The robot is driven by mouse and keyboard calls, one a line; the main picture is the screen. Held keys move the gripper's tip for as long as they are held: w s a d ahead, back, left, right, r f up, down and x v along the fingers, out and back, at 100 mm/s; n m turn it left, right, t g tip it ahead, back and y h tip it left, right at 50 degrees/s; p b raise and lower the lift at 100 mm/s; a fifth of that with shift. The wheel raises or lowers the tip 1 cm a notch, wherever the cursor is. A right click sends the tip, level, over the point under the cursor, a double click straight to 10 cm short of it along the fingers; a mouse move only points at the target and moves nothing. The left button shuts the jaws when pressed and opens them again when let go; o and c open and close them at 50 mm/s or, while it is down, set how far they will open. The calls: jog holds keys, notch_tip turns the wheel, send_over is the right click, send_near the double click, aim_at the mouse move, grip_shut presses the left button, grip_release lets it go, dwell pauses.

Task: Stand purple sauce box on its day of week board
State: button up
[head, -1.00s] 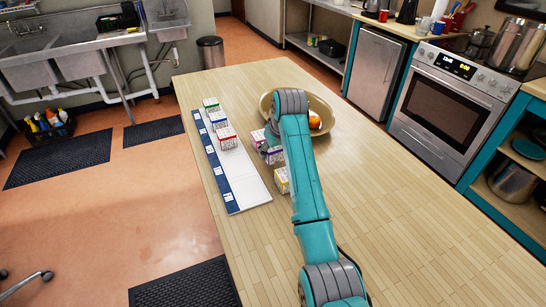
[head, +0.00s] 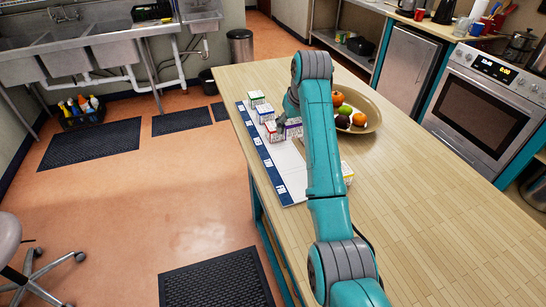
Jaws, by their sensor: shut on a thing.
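The day of week board (head: 290,183) is a white strip with a blue labelled edge, lying along the left side of the table. My gripper (head: 284,130) is shut on the purple sauce box (head: 294,128), which is partly hidden by the gripper and arm. The box is at the board, just right of a red-marked box (head: 273,132). I cannot tell whether it touches the board or that box. A green-topped box (head: 256,97) and another box (head: 265,113) stand on the board's far part.
A yellow-marked box (head: 347,172) stands on the table right of my arm, partly hidden by it. A wide bowl of fruit (head: 372,120) stands behind and right of the arm. The near and right table top (head: 430,200) is clear.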

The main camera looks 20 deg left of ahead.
aim_at(292, 137)
jog(key=shift+a+f, duration=0.15)
jog(key=shift+f, duration=0.2)
jog(key=f, duration=0.5)
jog(key=shift+s+a, duration=0.1)
jog(key=shift+a, duration=0.15)
jog(key=shift+f, duration=2.05)
jog(key=shift+f, duration=0.15)
jog(key=o, duration=1.3)
jog(key=v, duration=1.2)
